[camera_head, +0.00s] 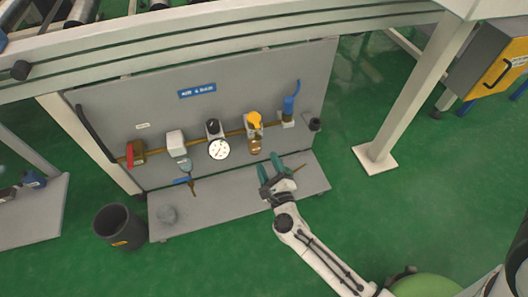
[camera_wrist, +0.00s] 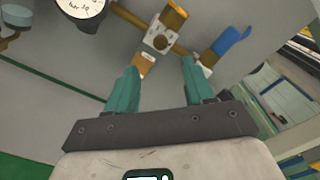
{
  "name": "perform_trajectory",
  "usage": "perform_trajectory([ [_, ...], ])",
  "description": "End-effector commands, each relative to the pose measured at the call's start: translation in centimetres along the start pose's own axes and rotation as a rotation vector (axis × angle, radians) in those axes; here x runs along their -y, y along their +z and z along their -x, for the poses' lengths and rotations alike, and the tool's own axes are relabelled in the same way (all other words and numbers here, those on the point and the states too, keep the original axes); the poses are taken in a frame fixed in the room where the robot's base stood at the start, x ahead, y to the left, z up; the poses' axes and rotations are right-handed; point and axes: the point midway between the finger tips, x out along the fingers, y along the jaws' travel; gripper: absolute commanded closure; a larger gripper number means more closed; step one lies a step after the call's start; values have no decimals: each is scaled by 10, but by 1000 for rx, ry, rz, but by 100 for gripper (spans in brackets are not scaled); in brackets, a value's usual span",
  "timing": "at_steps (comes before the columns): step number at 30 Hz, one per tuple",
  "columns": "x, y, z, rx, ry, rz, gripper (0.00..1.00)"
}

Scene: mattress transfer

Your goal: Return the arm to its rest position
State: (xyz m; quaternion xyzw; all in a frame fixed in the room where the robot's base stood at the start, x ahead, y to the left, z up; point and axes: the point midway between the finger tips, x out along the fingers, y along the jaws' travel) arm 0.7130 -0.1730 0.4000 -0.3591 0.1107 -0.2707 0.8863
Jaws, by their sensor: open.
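My gripper (camera_head: 270,170) is at the end of my white arm, over the right part of the grey shelf (camera_head: 222,210) in front of the grey panel. Its two teal fingers are apart. In the wrist view my gripper (camera_wrist: 157,85) shows the same open fingers with nothing held between them. Beyond the fingertips are a brass pipe fitting (camera_wrist: 160,40) and a valve with a blue handle (camera_wrist: 228,40). I cannot tell from these views how close the fingertips are to the pipe.
The grey panel (camera_head: 110,105) carries a pipe with a round gauge (camera_head: 219,149), a yellow-topped valve (camera_head: 254,120) and a blue-handled valve (camera_head: 289,105). A black bin (camera_head: 120,227) stands left of the shelf. A beige post (camera_head: 410,90) stands at right. Green floor between is clear.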

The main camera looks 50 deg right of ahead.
Motion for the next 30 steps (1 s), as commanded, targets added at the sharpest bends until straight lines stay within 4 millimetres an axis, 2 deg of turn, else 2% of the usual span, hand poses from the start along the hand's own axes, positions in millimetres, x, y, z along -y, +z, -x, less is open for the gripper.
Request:
perform_trajectory([
  [3, 1, 0, 12, 0, -1, 1, 47],
  [6, 1, 0, 15, 0, -1, 0, 47],
  [26, 0, 0, 16, 2, 0, 2, 47],
  [30, -10, 24, 15, 94, 85, 114, 47],
])
